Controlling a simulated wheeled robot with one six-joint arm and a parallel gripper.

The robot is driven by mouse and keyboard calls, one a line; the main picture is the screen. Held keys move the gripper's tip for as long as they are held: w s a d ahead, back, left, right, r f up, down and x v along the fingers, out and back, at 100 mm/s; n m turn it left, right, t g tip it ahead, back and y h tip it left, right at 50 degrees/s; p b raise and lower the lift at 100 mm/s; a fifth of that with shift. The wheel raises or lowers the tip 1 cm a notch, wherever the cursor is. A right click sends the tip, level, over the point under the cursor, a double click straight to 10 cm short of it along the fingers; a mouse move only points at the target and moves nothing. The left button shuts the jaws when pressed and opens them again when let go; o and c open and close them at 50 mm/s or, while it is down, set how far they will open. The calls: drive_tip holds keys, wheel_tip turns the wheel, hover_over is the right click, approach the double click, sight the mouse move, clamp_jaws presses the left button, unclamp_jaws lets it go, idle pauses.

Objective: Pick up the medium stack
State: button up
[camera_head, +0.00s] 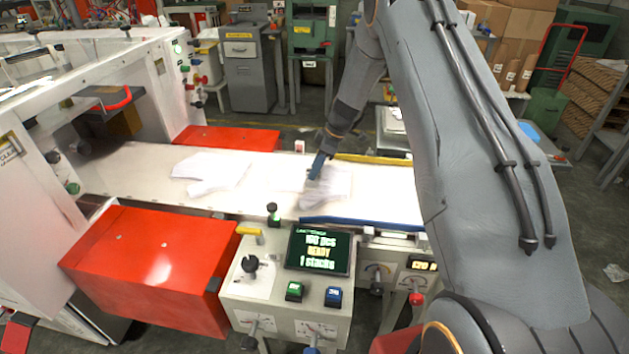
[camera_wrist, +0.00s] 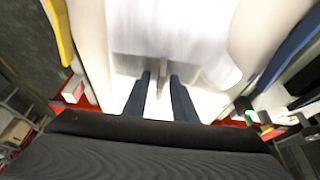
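Two stacks of thin white film gloves lie on the long white table (camera_head: 130,170). The left stack (camera_head: 210,172) is the wider one and lies flat with uneven edges. The other stack (camera_head: 325,190) is right of the middle, and my gripper (camera_head: 317,168) is at its upper left part, with blue fingers pointing down. In the wrist view this stack (camera_wrist: 180,40) is blurred and fills the top middle. The two fingers (camera_wrist: 160,78) show a narrow gap with a greyish strip in it. I cannot tell whether they press on the stack. Which stack is medium is not clear.
A blue rail (camera_head: 362,223) and a yellow rail (camera_head: 370,158) edge the table's right part. A control box with a screen (camera_head: 318,252) stands in front. A red box (camera_head: 150,262) is at front left, another red panel (camera_head: 228,138) behind. A white machine (camera_head: 40,200) is left.

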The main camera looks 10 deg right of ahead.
clamp_jaws()
